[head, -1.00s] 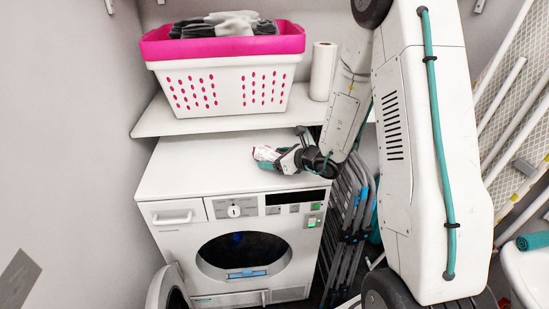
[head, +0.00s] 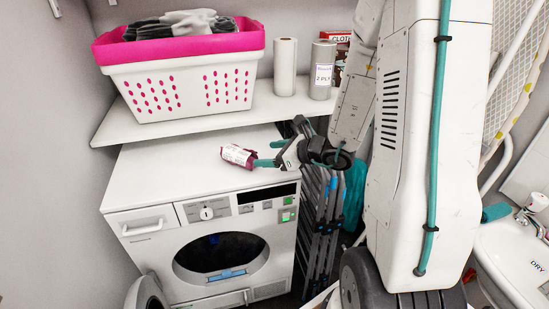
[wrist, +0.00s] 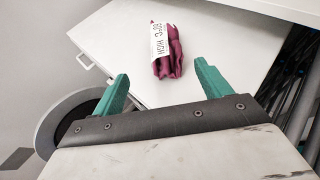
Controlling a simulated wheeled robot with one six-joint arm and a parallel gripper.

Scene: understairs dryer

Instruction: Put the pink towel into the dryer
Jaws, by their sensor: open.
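The pink towel (head: 239,155) is a small dark magenta roll with a white label. It lies on top of the white dryer (head: 150,182), near the right side; the wrist view shows it too (wrist: 168,52), its label reading 60°C HIGH. My gripper (head: 262,154) is just right of the towel. Its teal fingers (wrist: 162,86) are apart and empty, with the towel beyond their tips in the wrist view. The dryer's round opening (head: 220,257) is dark inside, and its door (head: 147,293) stands open at the lower left.
A white and pink basket (head: 185,88) of grey cloths, a paper roll (head: 285,67) and a 2 PLY can (head: 322,72) stand on the shelf (head: 180,126) above. A folded rack (head: 318,220) is right of the dryer. A sink (head: 515,255) is at far right.

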